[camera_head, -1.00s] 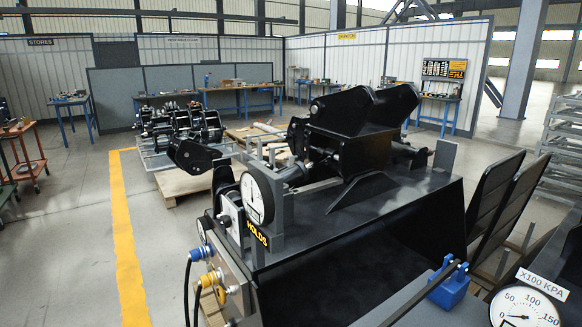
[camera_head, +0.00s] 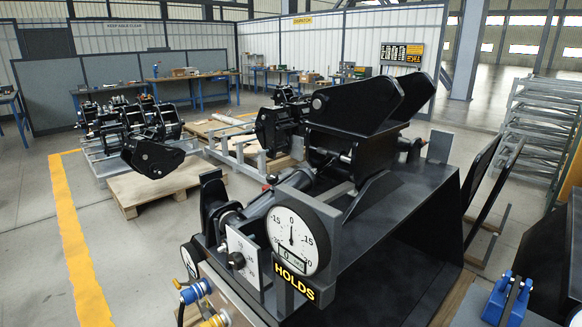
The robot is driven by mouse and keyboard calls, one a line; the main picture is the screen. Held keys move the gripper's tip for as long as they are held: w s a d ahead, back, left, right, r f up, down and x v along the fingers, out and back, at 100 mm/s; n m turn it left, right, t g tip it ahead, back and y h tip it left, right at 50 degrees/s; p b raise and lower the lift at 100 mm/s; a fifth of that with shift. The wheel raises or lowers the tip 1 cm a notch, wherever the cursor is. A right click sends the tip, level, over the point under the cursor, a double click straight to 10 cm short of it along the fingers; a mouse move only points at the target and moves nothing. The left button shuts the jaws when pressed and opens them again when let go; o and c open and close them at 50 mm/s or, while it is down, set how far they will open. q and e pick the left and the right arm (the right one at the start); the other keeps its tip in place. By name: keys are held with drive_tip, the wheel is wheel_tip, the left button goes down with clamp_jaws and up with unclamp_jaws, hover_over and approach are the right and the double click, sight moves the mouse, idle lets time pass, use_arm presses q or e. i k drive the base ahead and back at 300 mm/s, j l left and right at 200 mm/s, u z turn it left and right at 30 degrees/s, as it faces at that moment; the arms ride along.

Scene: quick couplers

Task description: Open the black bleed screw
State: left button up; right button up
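A small black knob (camera_head: 238,260) sits on a white plate on the front of the black bench, left of a round dial gauge (camera_head: 291,241). It looks like the black bleed screw, but it is too small to be sure or to tell how far it is turned. The gauge needle points near the 0 at the top, above a yellow HOLDS label (camera_head: 294,281). Neither of my grippers is in view.
A large black coupler (camera_head: 365,115) stands on the bench. Below the knob are a blue fitting (camera_head: 196,291) and a yellow fitting (camera_head: 214,320). A blue part (camera_head: 508,299) is at lower right.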

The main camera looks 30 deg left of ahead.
sight(272, 179)
drive_tip(key=i+j+z, duration=0.1)
drive_tip(key=j, duration=0.95)
drive_tip(key=i+j+z, duration=0.15)
drive_tip(key=j, duration=0.9)
drive_tip(key=k, duration=0.05)
